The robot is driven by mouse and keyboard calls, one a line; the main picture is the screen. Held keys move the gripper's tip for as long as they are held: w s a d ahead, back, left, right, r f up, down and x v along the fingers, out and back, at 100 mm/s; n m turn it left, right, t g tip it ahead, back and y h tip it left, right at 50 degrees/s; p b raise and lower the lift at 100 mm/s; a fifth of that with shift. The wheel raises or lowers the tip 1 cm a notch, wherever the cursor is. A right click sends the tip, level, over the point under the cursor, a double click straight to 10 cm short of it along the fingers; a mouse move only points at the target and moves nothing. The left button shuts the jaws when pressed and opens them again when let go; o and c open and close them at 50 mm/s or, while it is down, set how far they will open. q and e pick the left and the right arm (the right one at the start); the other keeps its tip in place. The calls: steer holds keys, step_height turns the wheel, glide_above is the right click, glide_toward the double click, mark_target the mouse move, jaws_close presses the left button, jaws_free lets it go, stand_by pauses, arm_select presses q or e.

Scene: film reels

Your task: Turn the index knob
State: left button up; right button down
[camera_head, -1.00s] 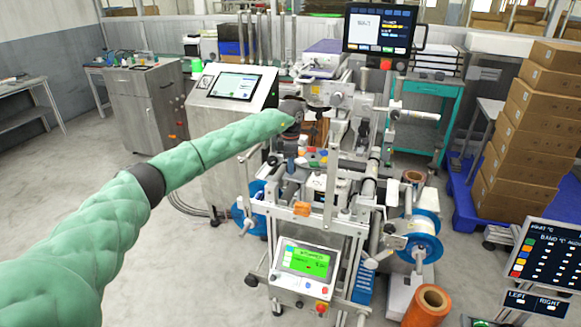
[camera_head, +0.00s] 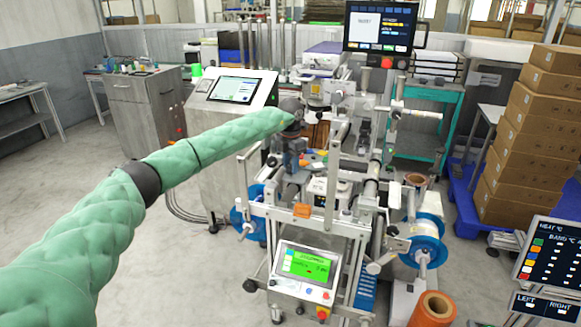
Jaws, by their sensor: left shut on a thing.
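My left arm reaches in from the left to the labelling machine (camera_head: 335,215) in the middle. My left gripper (camera_head: 291,168) points down at the left of the machine's top deck. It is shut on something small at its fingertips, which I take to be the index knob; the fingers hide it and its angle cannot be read. Several small coloured parts (camera_head: 316,162) lie on the deck just right of the gripper. My right gripper is not in view.
A green-lit control box (camera_head: 306,265) is at the machine's front. Blue reels (camera_head: 428,247) flank it. A steel console (camera_head: 232,110) stands behind left, a monitor (camera_head: 380,27) above. Stacked cartons (camera_head: 530,145) and a screen (camera_head: 548,262) are at right. The left floor is clear.

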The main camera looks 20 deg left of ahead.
arm_select(q)
steer(key=shift+n+b, duration=0.4)
steer(key=shift+n, duration=0.9)
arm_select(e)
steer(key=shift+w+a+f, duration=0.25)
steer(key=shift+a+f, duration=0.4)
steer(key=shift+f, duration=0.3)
arm_select(q)
steer(key=o, duration=1)
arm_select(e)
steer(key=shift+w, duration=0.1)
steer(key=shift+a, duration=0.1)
arm_select(q)
step_height(320, 180, up, 6)
steer(key=shift+r+b, duration=0.25)
steer(key=shift+b, duration=0.65)
steer(key=shift+r, duration=0.6)
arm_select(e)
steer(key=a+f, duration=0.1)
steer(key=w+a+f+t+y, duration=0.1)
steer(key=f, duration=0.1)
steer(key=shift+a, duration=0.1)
